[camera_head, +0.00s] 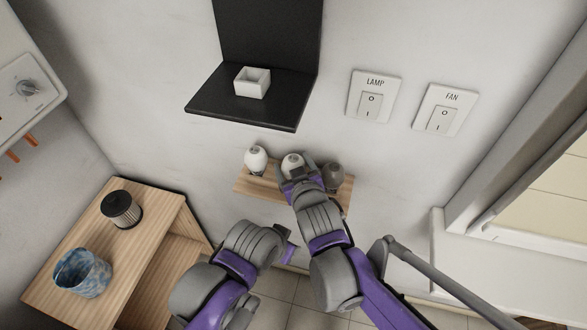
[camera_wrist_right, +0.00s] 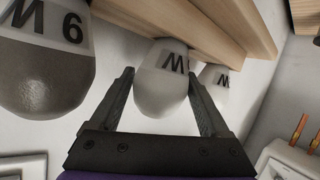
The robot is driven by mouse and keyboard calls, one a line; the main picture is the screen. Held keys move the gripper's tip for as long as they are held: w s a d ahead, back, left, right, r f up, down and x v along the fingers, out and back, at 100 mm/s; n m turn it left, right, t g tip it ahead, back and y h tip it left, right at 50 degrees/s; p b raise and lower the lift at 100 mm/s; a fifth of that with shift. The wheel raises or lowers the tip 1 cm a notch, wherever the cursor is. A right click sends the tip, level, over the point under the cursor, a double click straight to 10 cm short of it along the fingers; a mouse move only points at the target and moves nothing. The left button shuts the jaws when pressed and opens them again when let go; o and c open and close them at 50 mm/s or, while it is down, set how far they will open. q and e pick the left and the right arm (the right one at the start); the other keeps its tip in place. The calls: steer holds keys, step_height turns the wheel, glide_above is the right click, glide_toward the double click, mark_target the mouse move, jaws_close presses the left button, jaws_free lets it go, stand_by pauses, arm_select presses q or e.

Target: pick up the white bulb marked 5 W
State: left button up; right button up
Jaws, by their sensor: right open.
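Three bulbs stand in a row at a small wooden wall shelf (camera_head: 243,186): a white one on the left (camera_head: 256,158), a white one in the middle (camera_head: 292,162) and a grey one on the right (camera_head: 334,175). My right gripper (camera_head: 297,172) is at the middle bulb. In the right wrist view its open fingers (camera_wrist_right: 160,78) stand either side of this white bulb (camera_wrist_right: 161,103). Its band shows a W; its number is out of sight. The other white bulb (camera_wrist_right: 214,82) is partly behind a finger, its number unreadable. The grey bulb (camera_wrist_right: 45,75) shows a W and a digit, upside down.
A black wall shelf (camera_head: 215,104) above holds a white square holder (camera_head: 252,83). LAMP (camera_head: 373,97) and FAN (camera_head: 444,110) switches are at right. A wooden cabinet (camera_head: 130,260) at lower left bears a dark cylinder (camera_head: 121,209) and a blue cup (camera_head: 82,274). My left arm (camera_head: 240,255) is below the bulb shelf.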

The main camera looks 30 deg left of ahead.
steer(key=shift+x, duration=1.25)
steer(key=shift+d, duration=0.1)
steer(key=c, duration=1)
steer(key=shift+r, duration=0.1)
